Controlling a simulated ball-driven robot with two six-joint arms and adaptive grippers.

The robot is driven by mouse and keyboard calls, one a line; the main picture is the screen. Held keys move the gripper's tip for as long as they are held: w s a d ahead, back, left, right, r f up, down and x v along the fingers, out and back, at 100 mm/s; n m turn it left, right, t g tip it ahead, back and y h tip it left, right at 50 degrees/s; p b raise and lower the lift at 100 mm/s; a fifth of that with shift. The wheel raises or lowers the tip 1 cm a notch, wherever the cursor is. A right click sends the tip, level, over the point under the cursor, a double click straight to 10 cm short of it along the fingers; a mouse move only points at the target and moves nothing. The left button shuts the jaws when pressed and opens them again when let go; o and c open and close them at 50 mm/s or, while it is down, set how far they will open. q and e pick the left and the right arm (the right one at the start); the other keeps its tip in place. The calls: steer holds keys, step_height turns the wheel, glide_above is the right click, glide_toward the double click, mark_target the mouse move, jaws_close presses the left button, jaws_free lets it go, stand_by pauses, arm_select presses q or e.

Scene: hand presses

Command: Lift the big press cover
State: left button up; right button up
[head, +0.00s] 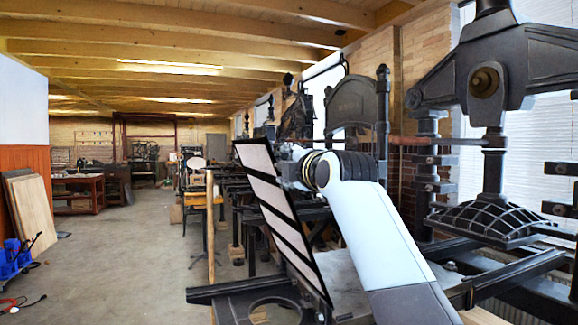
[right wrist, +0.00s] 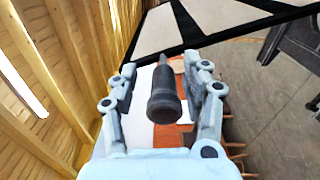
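The big press cover (head: 270,205) is a black-framed panel with pale sections. It stands steeply tilted above the press bed in the head view. Part of it shows at the top of the right wrist view (right wrist: 215,25). My right gripper (head: 287,172) is at the cover's right side, partly hidden by my own wrist. In the right wrist view its two fingers (right wrist: 165,88) are apart. A dark, round handle (right wrist: 165,100) lies between them, with visible gaps on both sides. How the handle joins the cover is not clear. My left gripper is not in view.
The press bed (head: 345,268) lies below the cover. A large black press (head: 490,75) stands close on the right. More presses (head: 352,105) line the wall behind. The floor (head: 130,250) to the left is mostly clear, with a blue object (head: 14,258) at its edge.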

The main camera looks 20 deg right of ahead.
steer(key=s+d, duration=0.1)
steer(key=s, duration=1.1)
